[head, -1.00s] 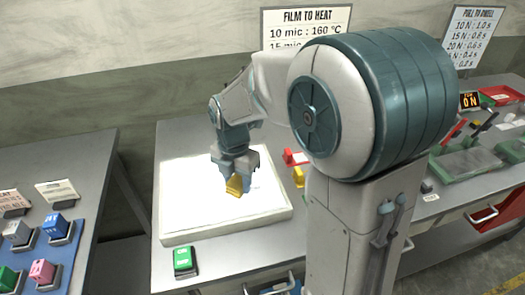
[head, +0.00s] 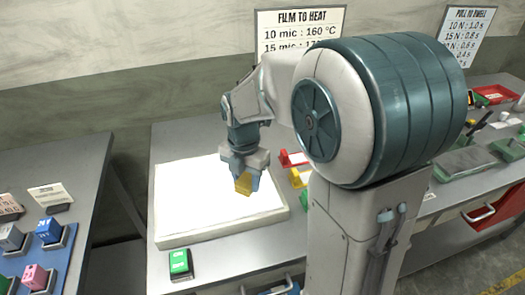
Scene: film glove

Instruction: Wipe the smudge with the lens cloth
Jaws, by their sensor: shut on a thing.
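My gripper (head: 243,176) is over the right part of a bright white panel (head: 178,238) on the middle table. It is shut on a yellow piece, which I take to be the lens cloth (head: 244,185). I cannot tell whether the cloth touches the panel or hangs just above it. No smudge can be made out on the white surface in this view. Part of the panel is hidden behind my gripper and arm.
A green block (head: 180,263) sits at the table's front left. Red (head: 294,159) and yellow (head: 299,177) pieces lie right of the panel, partly behind my arm. A left table (head: 85,160) holds coloured cubes. Green fixtures (head: 508,149) stand on the right bench.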

